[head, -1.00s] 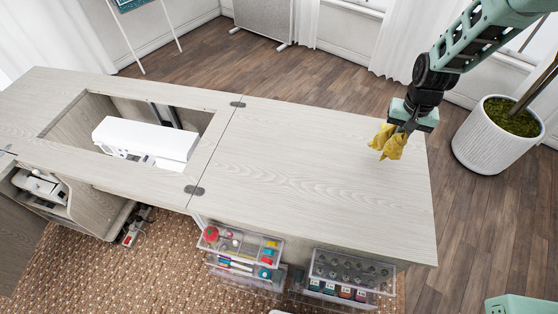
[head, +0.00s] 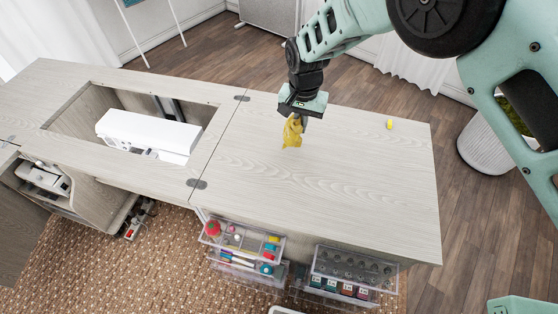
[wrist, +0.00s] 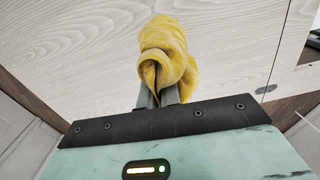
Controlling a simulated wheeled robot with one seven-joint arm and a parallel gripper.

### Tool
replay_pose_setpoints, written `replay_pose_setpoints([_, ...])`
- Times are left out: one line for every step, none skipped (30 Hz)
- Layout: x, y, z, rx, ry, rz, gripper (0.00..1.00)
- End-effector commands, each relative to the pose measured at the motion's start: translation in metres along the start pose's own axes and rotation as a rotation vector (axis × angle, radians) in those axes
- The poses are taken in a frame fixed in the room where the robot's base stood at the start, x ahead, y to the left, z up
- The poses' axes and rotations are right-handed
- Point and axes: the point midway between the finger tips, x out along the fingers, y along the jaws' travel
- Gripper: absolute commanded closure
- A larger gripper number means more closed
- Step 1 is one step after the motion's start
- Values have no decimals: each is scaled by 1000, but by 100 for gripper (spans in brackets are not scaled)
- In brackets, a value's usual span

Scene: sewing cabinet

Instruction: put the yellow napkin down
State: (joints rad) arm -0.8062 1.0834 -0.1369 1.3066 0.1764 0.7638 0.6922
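The yellow napkin (head: 292,132) is bunched and hangs from my gripper (head: 299,117) over the right-hand section of the cabinet top (head: 340,185). In the wrist view the napkin (wrist: 168,55) is folded over and pinched between the two grey fingers (wrist: 158,97). My gripper is shut on it. I cannot tell whether the napkin's lower end touches the wood.
A small yellow object (head: 389,124) stands on the cabinet top near the far right edge. A white sewing machine (head: 150,132) sits in the opening on the left. Clear drawers (head: 350,272) stick out in front. The tabletop right of the napkin is mostly clear.

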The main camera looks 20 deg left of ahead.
Motion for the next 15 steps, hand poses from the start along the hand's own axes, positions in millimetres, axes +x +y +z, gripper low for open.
replay_pose_setpoints([7, -13, 3, -3, 2, -1, 100])
replay_pose_setpoints([9, -20, 4, -4, 2, -1, 100])
replay_pose_setpoints([10, -27, 6, -2, 2, -1, 100])
replay_pose_setpoints([10, -32, 7, -3, 2, -1, 100])
replay_pose_setpoints([11, -36, 8, -2, 1, -1, 100])
replay_pose_setpoints([12, -42, 10, -1, 2, -1, 100])
replay_pose_setpoints([12, -46, 10, -1, 1, 0, 100])
replay_pose_setpoints([12, -48, 11, -2, 1, 0, 100])
replay_pose_setpoints([12, -51, 12, -1, 1, 0, 100])
replay_pose_setpoints([12, -53, 12, -1, 2, 0, 100])
replay_pose_setpoints([12, -54, 12, 0, 2, 0, 100])
replay_pose_setpoints([12, -55, 13, 1, 1, 0, 100])
replay_pose_setpoints([11, -56, 13, 1, 1, 1, 100])
replay_pose_setpoints([11, -56, 13, 1, 0, 1, 100])
replay_pose_setpoints([11, -56, 13, 1, 0, 1, 100])
